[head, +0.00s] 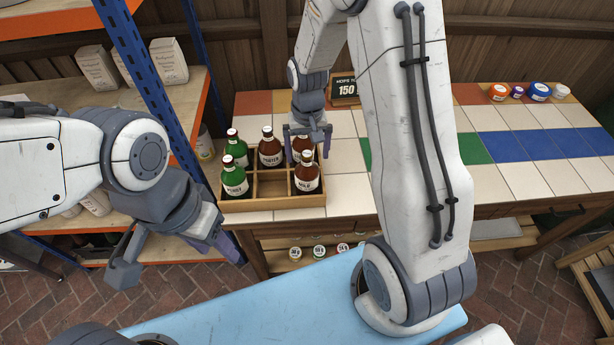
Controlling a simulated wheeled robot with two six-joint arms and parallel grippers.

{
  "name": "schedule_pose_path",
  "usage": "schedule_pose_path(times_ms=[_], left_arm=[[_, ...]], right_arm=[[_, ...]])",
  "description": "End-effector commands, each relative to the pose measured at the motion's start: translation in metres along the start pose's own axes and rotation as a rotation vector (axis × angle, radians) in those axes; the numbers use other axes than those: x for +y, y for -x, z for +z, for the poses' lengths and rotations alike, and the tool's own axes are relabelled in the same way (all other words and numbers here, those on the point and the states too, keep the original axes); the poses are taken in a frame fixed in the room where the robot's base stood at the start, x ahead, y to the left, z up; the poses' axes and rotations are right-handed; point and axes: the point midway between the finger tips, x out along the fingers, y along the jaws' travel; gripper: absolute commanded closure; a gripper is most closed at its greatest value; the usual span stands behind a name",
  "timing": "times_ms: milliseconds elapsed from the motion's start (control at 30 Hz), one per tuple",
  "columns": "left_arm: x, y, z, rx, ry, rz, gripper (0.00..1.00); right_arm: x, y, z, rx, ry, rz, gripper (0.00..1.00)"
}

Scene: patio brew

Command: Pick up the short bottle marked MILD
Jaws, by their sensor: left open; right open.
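A wooden crate (285,202) on the tiled counter holds several bottles. The brown bottle with a white cap in its front right compartment (307,174) has a small label that seems to read MILD. My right gripper (308,143) is open, pointing down at the back right of the crate. Its fingers lie to either side of another brown bottle (302,146) behind the MILD one, which it partly hides; I cannot tell how deep they reach. My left gripper (182,258) is open and empty, low at the left, apart from the crate.
The crate also holds a PORTER bottle (270,152) and two green bottles (234,180) at left; its front middle compartment is empty. A blue shelf post (152,85) stands left of it. Small jars (540,91) sit at the far right; the counter between is largely clear.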

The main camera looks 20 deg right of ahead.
Motion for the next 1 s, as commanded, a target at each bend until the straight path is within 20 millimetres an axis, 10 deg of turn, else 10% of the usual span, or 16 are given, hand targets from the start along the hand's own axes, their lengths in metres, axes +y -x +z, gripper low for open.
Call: schedule_pose_path(times_ms=[633, 967, 1000], left_arm=[[0.001, 0.016, -0.001, 0.0, 0.0, 0.0, 0.5], [0.001, 0.016, -0.001, 0.0, 0.0, 0.0, 0.5], [0.001, 0.016, -0.001, 0.0, 0.0, 0.0, 0.5]], right_arm=[[-0.001, -0.076, 0.003, -0.005, 0.002, 0.001, 0.0], [-0.001, -0.084, 0.003, -0.001, 0.002, 0.0, 0.0], [-0.001, -0.084, 0.003, -0.001, 0.002, 0.0, 0.11]])
